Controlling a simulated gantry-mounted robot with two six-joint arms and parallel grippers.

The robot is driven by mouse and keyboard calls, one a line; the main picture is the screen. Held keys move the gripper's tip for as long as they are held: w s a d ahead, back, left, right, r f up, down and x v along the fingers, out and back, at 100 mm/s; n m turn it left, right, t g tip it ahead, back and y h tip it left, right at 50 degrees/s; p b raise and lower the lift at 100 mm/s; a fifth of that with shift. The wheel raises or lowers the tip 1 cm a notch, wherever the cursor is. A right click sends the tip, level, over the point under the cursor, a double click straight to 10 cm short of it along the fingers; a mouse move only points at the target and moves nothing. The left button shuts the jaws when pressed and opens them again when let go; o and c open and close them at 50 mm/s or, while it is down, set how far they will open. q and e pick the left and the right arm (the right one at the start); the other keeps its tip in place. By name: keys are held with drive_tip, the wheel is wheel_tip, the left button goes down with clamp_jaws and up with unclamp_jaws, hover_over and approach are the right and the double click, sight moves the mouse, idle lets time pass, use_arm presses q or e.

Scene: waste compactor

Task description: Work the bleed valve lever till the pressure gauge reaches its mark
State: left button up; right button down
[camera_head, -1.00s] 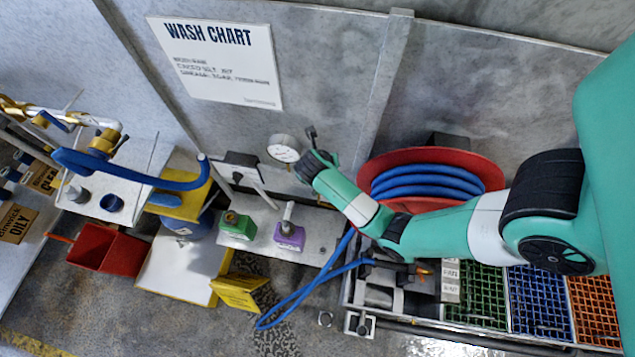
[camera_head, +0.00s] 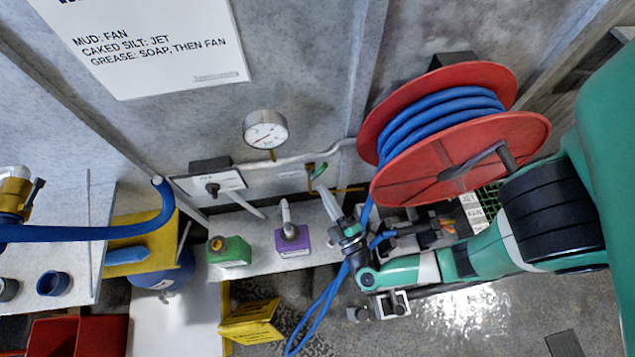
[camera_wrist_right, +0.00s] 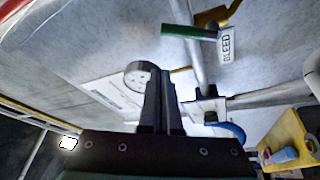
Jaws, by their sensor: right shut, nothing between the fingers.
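The pressure gauge (camera_head: 266,130), a round white dial with a reddish needle, stands on the wall pipe; its reading and mark are too small to make out. In the right wrist view the gauge (camera_wrist_right: 139,75) shows behind my fingertips. The bleed valve lever (camera_head: 319,170) has a green handle and sits on the pipe right of the gauge. In the wrist view the green lever (camera_wrist_right: 188,32) is beside a BLEED tag (camera_wrist_right: 226,46). My right gripper (camera_head: 327,190) is shut and empty just below the lever, apart from it in the wrist view. My left gripper is out of view.
A red reel (camera_head: 462,150) with blue hose stands close right of my right gripper. A green container (camera_head: 229,251) and a purple one (camera_head: 291,239) stand on the shelf below the pipe. A blue hose loop (camera_head: 318,310) hangs beside my right arm.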

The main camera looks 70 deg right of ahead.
sight(319, 175)
drive_tip(key=shift+n+t+y, duration=0.6)
drive_tip(key=shift+n+y, duration=0.1)
drive_tip(key=w+d+b, duration=0.1)
drive_tip(key=d, duration=0.1)
drive_tip(key=w+d+f+b, duration=0.1)
drive_tip(key=d, duration=0.1)
drive_tip(key=w+d+f+b, duration=0.1)
drive_tip(key=d, duration=0.1)
drive_tip(key=shift+w, duration=0.25)
use_arm(q)
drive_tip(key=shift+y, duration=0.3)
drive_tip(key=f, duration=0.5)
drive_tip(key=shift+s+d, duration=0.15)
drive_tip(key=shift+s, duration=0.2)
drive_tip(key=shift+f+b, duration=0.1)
drive_tip(key=shift+b, duration=0.2)
